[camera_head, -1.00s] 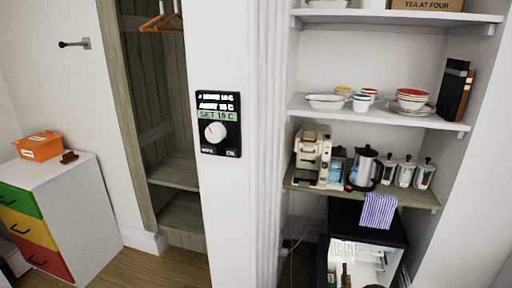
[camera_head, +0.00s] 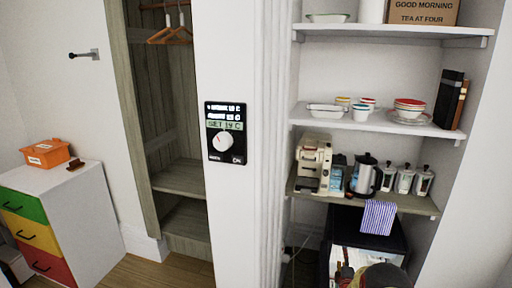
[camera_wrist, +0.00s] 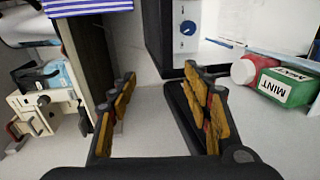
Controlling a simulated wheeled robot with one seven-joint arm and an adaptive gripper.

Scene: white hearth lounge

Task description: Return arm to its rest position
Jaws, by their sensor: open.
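My gripper (camera_wrist: 160,95) shows in the wrist view with its two yellow-padded fingers spread apart and nothing between them. Pale surface shows behind the gap. The striped cloth (camera_wrist: 85,5) and the coffee machine (camera_wrist: 40,110) are to the left of the fingers. In the head view, a dark rounded shape (camera_head: 385,277) at the bottom edge may be part of my arm; the fingers cannot be made out there.
The small fridge (camera_head: 345,222) stands open under the shelf with the coffee machine, kettle (camera_head: 363,175) and jars. A thermostat (camera_head: 226,133) is on the wall post. An orange bin (camera_head: 46,153) sits on the drawer unit at left.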

